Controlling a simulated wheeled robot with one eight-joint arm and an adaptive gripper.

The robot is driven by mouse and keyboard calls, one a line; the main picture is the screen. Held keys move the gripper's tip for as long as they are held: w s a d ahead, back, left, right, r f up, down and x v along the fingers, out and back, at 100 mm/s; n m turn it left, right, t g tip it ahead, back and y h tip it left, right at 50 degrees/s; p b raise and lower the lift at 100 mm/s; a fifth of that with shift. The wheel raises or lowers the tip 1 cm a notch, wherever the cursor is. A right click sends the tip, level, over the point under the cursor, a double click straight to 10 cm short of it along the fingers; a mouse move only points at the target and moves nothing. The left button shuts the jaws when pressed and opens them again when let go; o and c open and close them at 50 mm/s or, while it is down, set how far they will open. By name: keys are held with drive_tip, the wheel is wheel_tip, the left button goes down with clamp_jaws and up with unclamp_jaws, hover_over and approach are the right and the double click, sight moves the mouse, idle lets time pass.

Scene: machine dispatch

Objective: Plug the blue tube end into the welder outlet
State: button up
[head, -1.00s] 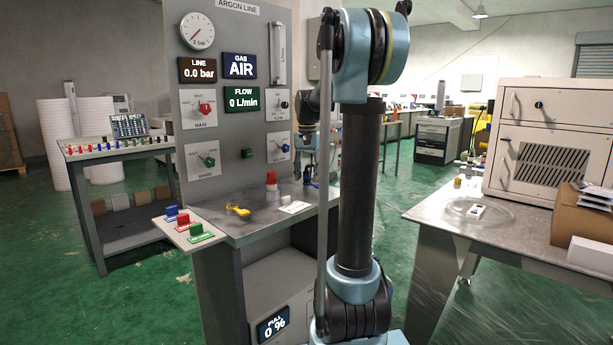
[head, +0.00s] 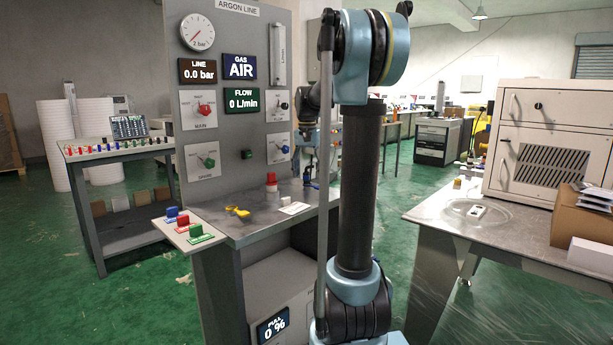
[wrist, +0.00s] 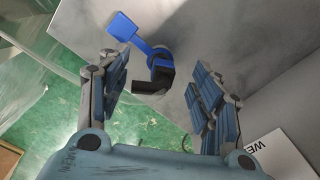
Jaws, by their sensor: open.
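The blue tube end shows in the wrist view as a black elbow piece (wrist: 153,79) with a blue collar and a square blue tag (wrist: 122,27). It is at the grey bench's edge. My gripper (wrist: 158,68) is open, with its two fingers on either side of the black piece and a gap on each side. In the head view my gripper is mostly hidden behind my arm, above the right end of the panel bench (head: 238,226). I cannot make out the welder outlet; a white card (wrist: 262,153) with partly cut-off letters "WE" lies beside the right finger.
The argon panel (head: 240,130) stands upright behind the bench. A yellow-tagged part (head: 237,211), a red-topped piece (head: 271,181) and a white card (head: 294,208) are on the bench. A side shelf (head: 172,232) holds coloured blocks. Another table (head: 430,215) stands at right.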

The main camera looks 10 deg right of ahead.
drive_tip(key=shift+r, duration=2.35)
